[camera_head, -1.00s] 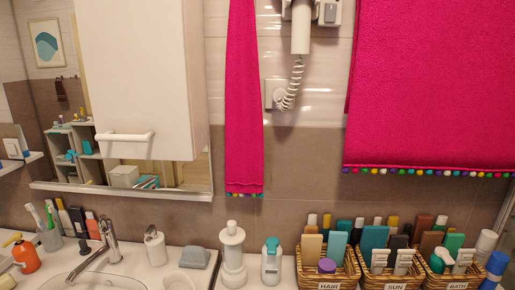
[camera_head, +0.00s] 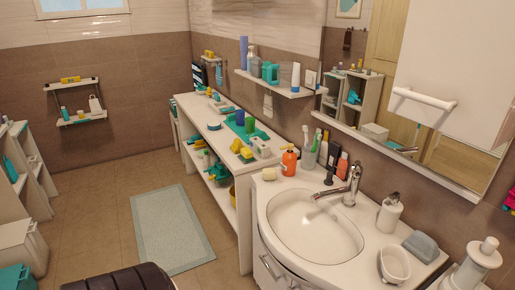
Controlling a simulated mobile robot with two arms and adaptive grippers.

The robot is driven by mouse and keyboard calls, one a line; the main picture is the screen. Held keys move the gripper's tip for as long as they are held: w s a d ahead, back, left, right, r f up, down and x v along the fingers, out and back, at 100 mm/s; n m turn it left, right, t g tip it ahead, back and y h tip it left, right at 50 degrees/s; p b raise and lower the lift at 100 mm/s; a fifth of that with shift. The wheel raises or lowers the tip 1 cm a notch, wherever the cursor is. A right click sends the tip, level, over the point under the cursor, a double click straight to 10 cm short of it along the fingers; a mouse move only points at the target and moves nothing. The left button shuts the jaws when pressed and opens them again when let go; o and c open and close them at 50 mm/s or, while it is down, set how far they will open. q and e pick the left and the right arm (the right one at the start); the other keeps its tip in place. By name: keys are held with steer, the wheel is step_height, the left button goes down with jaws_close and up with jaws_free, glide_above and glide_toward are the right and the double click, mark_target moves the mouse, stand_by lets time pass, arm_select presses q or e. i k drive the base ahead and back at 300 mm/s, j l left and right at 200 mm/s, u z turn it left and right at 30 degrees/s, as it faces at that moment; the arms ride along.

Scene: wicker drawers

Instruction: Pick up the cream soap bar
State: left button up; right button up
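A small cream block (camera_head: 269,174), which looks like the cream soap bar, lies on the left end of the white sink counter (camera_head: 262,192). It is just left of the orange pump bottle (camera_head: 289,160) and close to the basin's (camera_head: 315,225) far-left rim. Nothing covers it from this view.
A tap (camera_head: 345,188), white soap dispenser (camera_head: 390,212), white oval dish (camera_head: 394,264) and grey block (camera_head: 420,246) stand around the basin. A cluttered white shelf table (camera_head: 228,150) adjoins the counter on the left. The floor around the pale mat (camera_head: 170,225) looks clear.

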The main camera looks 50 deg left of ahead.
mark_target(268, 174)
steer(key=u, duration=1.55)
steer(key=i+j+z, duration=0.15)
steer(key=z, duration=0.3)
steer(key=i+j+z, duration=0.3)
steer(key=z, duration=0.2)
